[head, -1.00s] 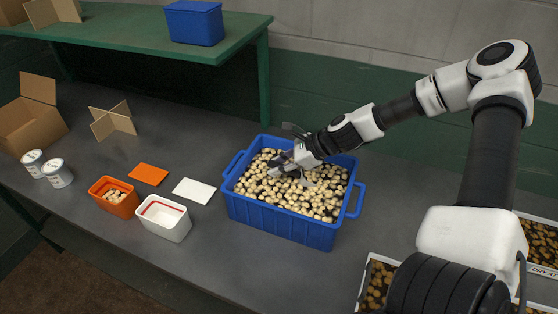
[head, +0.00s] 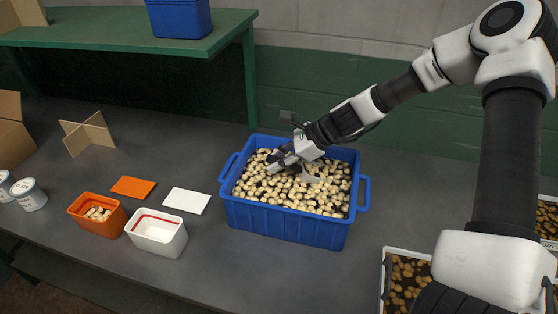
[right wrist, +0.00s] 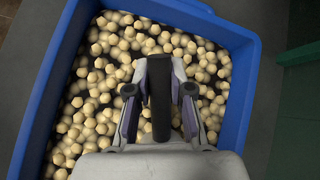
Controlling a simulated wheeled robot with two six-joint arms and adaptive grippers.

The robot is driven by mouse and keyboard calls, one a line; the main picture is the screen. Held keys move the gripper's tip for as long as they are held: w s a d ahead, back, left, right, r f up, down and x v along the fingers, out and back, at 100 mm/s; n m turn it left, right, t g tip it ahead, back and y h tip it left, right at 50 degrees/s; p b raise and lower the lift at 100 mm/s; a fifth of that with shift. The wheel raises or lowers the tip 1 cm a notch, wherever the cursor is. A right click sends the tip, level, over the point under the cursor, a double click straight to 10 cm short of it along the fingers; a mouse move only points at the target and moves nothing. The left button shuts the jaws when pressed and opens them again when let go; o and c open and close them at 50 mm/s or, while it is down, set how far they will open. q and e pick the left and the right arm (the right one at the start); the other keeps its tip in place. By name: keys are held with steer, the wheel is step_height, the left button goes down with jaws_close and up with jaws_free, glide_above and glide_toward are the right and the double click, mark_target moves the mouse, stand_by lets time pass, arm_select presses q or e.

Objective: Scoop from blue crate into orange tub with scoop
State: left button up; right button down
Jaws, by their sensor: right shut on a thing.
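The blue crate (head: 285,221) stands on the grey table and holds many pale, rounded pieces. My right gripper (head: 284,161) is low inside it, over the pieces. In the right wrist view its two fingers are shut on the scoop's dark handle (right wrist: 161,98). A small pale part of the scoop (head: 311,178) shows at the surface of the pieces; the rest of the scoop is hidden by the gripper or the pieces. The orange tub (head: 92,226) stands open left of the crate, with some pale pieces in it. My left gripper is not in view.
A white tub (head: 161,241) with a red line stands between the orange tub and the crate. An orange lid (head: 133,187) and a white lid (head: 186,200) lie behind. Trays of brown pieces (head: 408,275) are at right. A green shelf (head: 150,30) rises behind.

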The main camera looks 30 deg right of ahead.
steer(key=shift+w+a+r+p, duration=0.1)
steer(key=shift+r+p, duration=0.15)
steer(key=shift+r, duration=0.1)
steer(key=shift+w+a+r+p, duration=0.1)
steer(key=shift+r+p, duration=0.1)
steer(key=shift+r, duration=0.15)
steer(key=shift+s+d+r+p, duration=0.15)
steer(key=shift+r+p, duration=0.55)
steer(key=shift+p, duration=0.05)
steer(key=shift+r+p, duration=0.15)
steer(key=shift+p, duration=0.15)
steer(key=shift+w+a+r+h+p, duration=0.2)
steer(key=shift+a+r+h+p, duration=0.25)
steer(key=shift+p, duration=0.3)
steer(key=p, duration=0.2)
steer(key=a+r+g+h+p, duration=0.1)
steer(key=p, duration=0.1)
steer(key=r+h+p, duration=0.1)
steer(key=p, duration=0.2)
steer(key=shift+w+a+r+g+h, duration=0.2)
steer(key=shift+w+a+g+h, duration=0.05)
steer(key=shift+w+g, duration=0.15)
steer(key=shift+w+a+r+h+p, duration=0.15)
steer(key=shift+a+r+h+p, duration=0.2)
steer(key=shift+p, duration=0.95)
steer(key=shift+d+f, duration=0.1)
steer(key=shift+f, duration=0.05)
